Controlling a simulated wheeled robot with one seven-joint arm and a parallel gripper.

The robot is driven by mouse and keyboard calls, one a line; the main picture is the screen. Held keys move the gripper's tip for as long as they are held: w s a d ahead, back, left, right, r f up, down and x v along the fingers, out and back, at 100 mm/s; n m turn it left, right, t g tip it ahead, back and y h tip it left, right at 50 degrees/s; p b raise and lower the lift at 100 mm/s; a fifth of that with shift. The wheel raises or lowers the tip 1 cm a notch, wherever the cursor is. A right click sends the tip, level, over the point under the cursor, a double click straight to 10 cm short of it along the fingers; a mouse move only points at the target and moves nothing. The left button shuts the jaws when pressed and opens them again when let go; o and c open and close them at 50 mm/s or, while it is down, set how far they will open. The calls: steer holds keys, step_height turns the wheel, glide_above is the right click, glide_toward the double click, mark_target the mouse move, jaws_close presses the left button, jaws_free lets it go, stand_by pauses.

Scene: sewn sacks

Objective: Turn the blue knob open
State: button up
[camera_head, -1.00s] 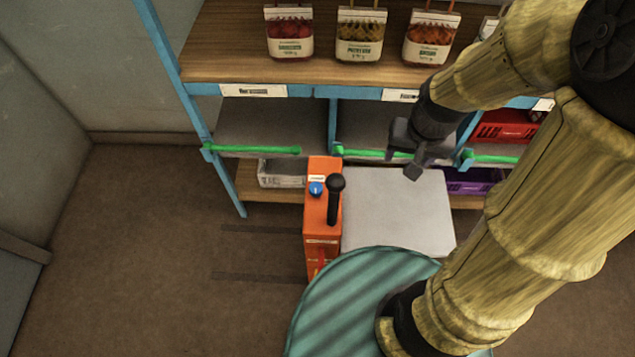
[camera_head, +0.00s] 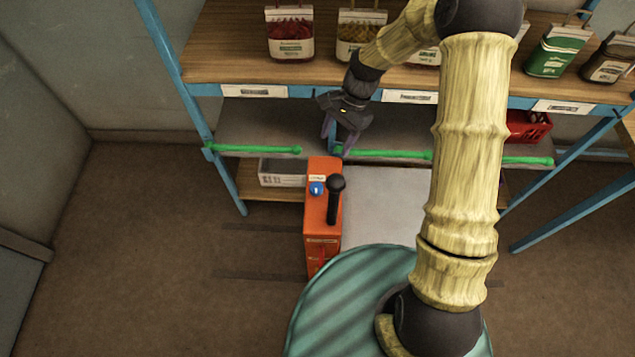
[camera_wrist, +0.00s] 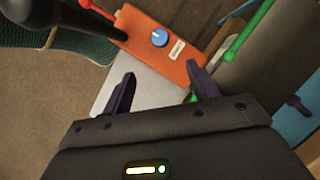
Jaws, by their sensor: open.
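The blue knob (camera_head: 316,188) is small and round with a pale mark. It sits on the top of an upright orange box (camera_head: 322,215), beside a black lever with a round head (camera_head: 335,200). In the wrist view the blue knob (camera_wrist: 159,38) is above the fingertips, on the orange panel next to a white label (camera_wrist: 177,49). My gripper (camera_head: 338,150) is open and empty, behind and a little right of the knob in the head view, by the lower shelf. Its two dark fingers (camera_wrist: 160,84) point toward the orange panel, apart from the knob.
A blue-framed shelf (camera_head: 265,90) stands behind, with several sacks on top and green bars (camera_head: 255,149) along its lower level. A grey-white flat surface (camera_head: 385,205) lies right of the orange box. The brown floor (camera_head: 150,230) at left is clear.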

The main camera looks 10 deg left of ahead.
mark_target(316, 187)
steer(key=p+x, duration=0.3)
steer(key=x, duration=1.4)
steer(key=shift+a+f, duration=0.1)
steer(key=shift+f, duration=0.1)
steer(key=c, duration=1)
